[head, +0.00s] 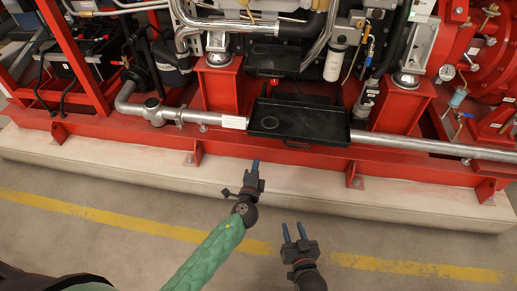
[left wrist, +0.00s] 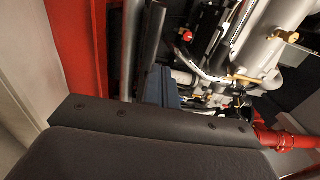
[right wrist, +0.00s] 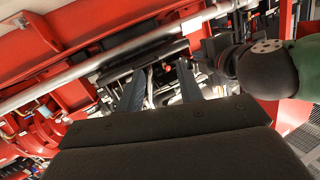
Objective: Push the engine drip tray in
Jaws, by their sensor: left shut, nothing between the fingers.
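The engine drip tray (head: 312,123) is a flat black tray with a raised rim. In the head view it juts out toward me over the red base frame and the silver pipe, below the engine. A small handle shows at its front edge. My left gripper (head: 255,164) is shut and empty, in front of the frame, below and left of the tray, apart from it in the picture. My right gripper (head: 294,231) is open and empty, lower and nearer to me. Its two spread fingers (right wrist: 159,88) also show in the right wrist view. The tray's back end is hidden under the engine.
Red pedestals (head: 219,88) and (head: 400,101) stand on both sides of the tray. A silver pipe (head: 430,146) runs along the red base frame (head: 240,145). A pale concrete plinth (head: 130,174) lies below. The floor with its yellow line (head: 110,215) is clear.

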